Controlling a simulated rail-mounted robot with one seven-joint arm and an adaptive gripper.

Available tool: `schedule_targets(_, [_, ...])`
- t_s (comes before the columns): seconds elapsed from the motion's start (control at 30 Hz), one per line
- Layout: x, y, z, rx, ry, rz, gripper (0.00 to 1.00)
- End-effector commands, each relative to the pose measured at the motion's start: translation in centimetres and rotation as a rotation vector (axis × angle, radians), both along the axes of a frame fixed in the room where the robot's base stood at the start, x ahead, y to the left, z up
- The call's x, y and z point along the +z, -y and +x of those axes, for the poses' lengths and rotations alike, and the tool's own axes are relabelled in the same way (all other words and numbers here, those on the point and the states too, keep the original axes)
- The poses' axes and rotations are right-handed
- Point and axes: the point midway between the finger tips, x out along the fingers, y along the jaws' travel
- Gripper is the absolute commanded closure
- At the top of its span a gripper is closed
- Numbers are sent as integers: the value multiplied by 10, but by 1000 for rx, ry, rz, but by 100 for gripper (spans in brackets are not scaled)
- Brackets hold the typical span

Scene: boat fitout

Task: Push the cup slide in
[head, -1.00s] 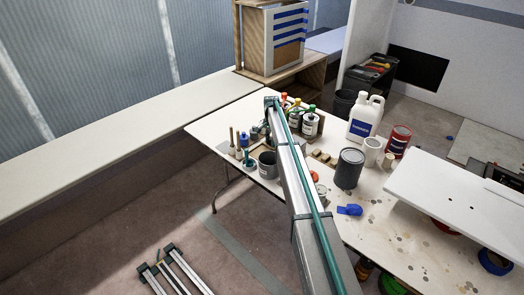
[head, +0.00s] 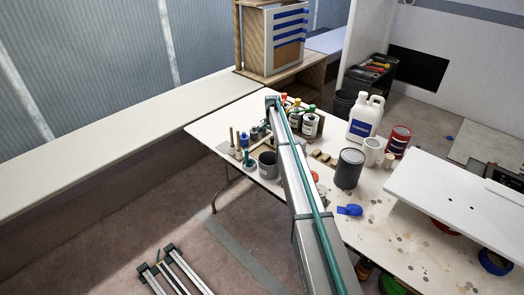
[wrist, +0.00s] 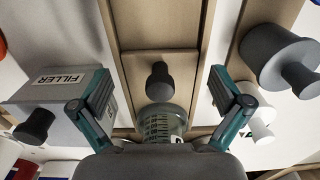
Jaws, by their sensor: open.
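In the wrist view a pale wooden slide (wrist: 152,62) lies between raised wooden rails, with a dark round knob (wrist: 160,82) standing on it. A clear cup with graduation marks (wrist: 163,122) is just below the knob, its lower part hidden by my gripper's body. My gripper (wrist: 161,78) is open, one teal finger on either side of the knob and apart from it. Nothing is between the fingers except the knob further off. In the head view my arm hides the slide and the gripper.
A grey FILLER block (wrist: 62,98) with a dark knob is at the left finger; a grey cylinder (wrist: 276,55) is right of the other finger. On the table are bottles (head: 310,124), a dark can (head: 349,168), a white jug (head: 366,117) and a grey cup (head: 268,165).

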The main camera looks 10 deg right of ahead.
Motion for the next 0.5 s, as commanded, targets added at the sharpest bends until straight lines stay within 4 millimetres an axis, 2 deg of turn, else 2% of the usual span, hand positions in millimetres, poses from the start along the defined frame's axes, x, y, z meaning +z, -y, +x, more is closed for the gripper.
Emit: schedule_targets(0.5, [35,0,0,0,1,0,0])
